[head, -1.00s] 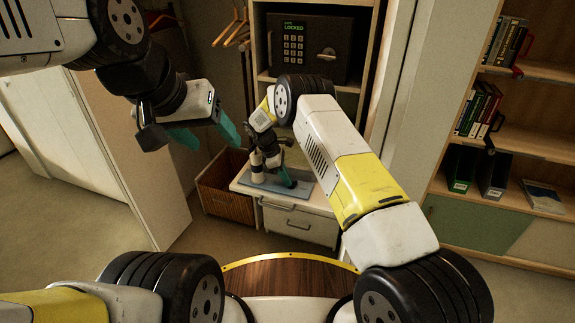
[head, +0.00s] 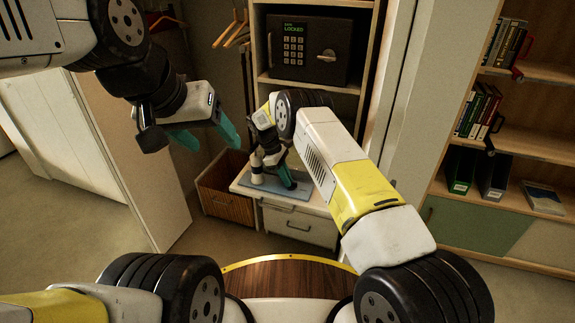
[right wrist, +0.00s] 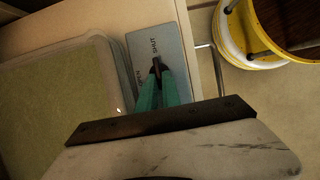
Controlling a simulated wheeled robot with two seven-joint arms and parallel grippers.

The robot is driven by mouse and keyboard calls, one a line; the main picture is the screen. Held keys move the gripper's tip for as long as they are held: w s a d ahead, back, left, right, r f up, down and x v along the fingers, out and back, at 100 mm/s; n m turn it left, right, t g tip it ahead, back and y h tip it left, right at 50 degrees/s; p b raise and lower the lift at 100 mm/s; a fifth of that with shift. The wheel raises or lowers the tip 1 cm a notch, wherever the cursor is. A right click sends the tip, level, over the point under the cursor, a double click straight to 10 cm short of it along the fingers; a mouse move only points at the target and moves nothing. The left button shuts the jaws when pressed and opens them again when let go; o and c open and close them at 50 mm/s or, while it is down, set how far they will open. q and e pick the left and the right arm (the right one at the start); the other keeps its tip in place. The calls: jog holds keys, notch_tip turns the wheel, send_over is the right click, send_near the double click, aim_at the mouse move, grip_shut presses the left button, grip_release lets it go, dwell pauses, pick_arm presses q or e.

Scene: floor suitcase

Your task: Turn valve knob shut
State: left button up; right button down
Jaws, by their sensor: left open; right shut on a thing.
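The valve plate (head: 258,183) is a grey-blue panel lying on a low white drawer unit. In the right wrist view the plate (right wrist: 171,45) bears the word SHUT at its far part and OPEN nearer, partly hidden by my fingers. The small dark valve knob (right wrist: 156,66) stands between my right fingertips, with its narrow end towards SHUT. My right gripper (head: 287,179) points down at the plate, its teal fingers closed on the knob; it also shows in the right wrist view (right wrist: 157,82). My left gripper (head: 213,137) is open and empty, raised at the left.
A safe (head: 308,48) with a keypad sits on the shelf above. A bookshelf (head: 510,140) is at the right. Clothes hangers (head: 237,30) hang at the back left.

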jog(key=c, duration=1.5)
grip_release()
jog(key=shift+c, duration=0.2)
jog(key=shift+r, duration=0.1)
jog(key=v, duration=0.7)
jog(key=shift+r, duration=0.35)
jog(key=shift+w+a, duration=0.1)
